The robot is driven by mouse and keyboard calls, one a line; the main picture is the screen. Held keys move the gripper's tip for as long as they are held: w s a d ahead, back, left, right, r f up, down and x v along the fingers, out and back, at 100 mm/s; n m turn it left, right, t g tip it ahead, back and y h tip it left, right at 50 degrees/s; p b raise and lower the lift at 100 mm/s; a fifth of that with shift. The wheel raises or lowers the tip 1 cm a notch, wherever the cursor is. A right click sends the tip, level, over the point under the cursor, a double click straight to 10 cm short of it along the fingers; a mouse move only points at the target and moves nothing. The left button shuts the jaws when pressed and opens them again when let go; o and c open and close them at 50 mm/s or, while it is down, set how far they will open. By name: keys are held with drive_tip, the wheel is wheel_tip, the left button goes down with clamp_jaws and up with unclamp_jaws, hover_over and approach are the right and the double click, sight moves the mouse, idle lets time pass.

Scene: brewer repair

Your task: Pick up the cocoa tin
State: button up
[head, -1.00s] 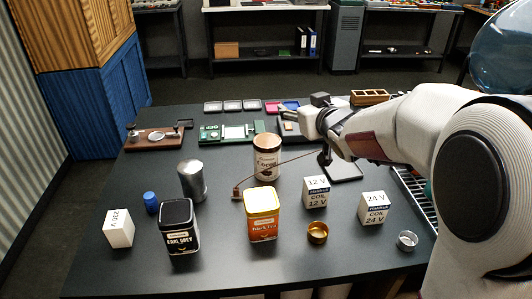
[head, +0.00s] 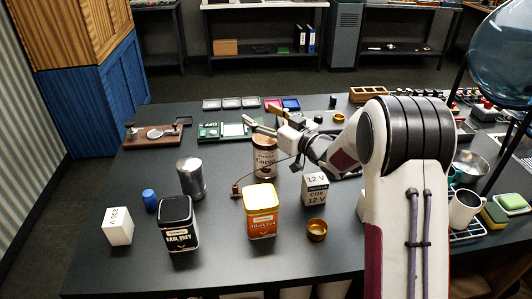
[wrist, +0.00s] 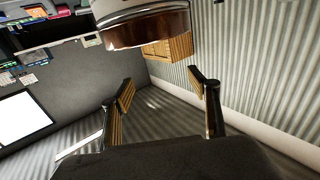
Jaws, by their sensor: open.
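The cocoa tin (head: 264,160), brown with a cream label, stands upright on the dark table, left of my forearm. My gripper (head: 258,114) is open and empty. In the head view its fingers point left, just above and behind the tin's top, which the gripper partly covers. In the wrist view both fingers (wrist: 163,93) are spread with nothing between them. A round brown and pale body, which looks like the cocoa tin (wrist: 148,27), lies beyond the fingertips at the top of that view.
The yellow-orange tea tin (head: 262,212) stands in front of the cocoa tin, with the black Earl Grey tin (head: 178,222) to its left. A metal cylinder (head: 191,178) is at left, the 12 V coil box (head: 315,189) at right. A thin cable with a small brown block (head: 236,190) lies close by.

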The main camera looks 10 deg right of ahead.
sight(255, 133)
drive_tip(key=shift+a+f, duration=0.1)
drive_tip(key=shift+f, duration=0.05)
drive_tip(key=shift+f, duration=1.15)
drive_tip(key=shift+f, duration=0.1)
drive_tip(key=shift+f, duration=0.55)
wheel_tip(255, 133, down, 4)
drive_tip(key=shift+r, duration=0.2)
drive_tip(key=shift+w+a+r, duration=0.1)
drive_tip(key=shift+w+a, duration=0.3)
drive_tip(key=shift+w, duration=0.05)
drive_tip(key=shift+x, duration=0.9)
